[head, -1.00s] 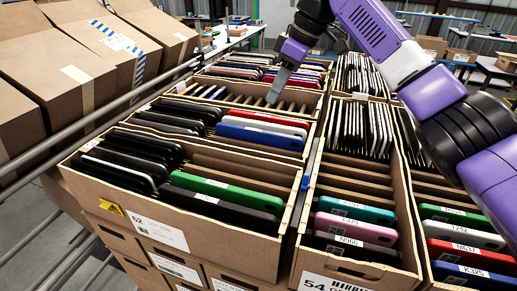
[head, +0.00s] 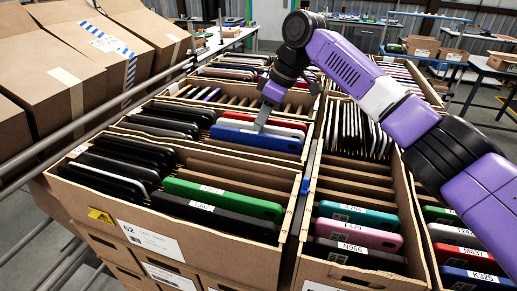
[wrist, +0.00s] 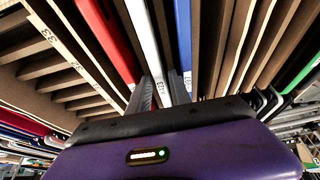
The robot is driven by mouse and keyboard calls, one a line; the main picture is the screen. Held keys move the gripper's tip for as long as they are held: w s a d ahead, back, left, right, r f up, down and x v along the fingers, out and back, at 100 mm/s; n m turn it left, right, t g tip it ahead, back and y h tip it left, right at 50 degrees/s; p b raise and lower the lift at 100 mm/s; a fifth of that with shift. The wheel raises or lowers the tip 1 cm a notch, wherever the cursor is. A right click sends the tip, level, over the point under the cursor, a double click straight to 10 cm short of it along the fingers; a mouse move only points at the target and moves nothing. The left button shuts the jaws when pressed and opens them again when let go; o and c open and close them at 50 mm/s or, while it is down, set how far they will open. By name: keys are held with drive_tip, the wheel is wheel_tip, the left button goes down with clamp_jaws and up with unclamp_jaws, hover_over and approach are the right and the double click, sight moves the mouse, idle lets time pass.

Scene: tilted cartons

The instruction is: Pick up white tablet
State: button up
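The white tablet (head: 284,131) stands on edge in a carton slot, between a red tablet (head: 285,122) and a blue tablet (head: 255,138). In the wrist view the white tablet (wrist: 145,35) runs from the top edge down to between my fingers, with the red one (wrist: 108,40) at left and the blue one (wrist: 183,35) at right. My gripper (head: 261,125) points down at this row and hides part of the tablet in the head view. In the wrist view my gripper (wrist: 160,82) is open, one finger on each side of the white tablet's edge.
The front carton (head: 140,215) holds black tablets and a green one (head: 220,196). The carton at right holds teal (head: 355,215) and pink (head: 360,235) tablets and a dense row of upright ones. Wooden dividers and carton walls stand close around my gripper. Closed boxes (head: 60,75) line the left.

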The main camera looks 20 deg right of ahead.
drive_tip(key=shift+f, duration=0.1)
drive_tip(key=shift+c, duration=0.3)
clamp_jaws()
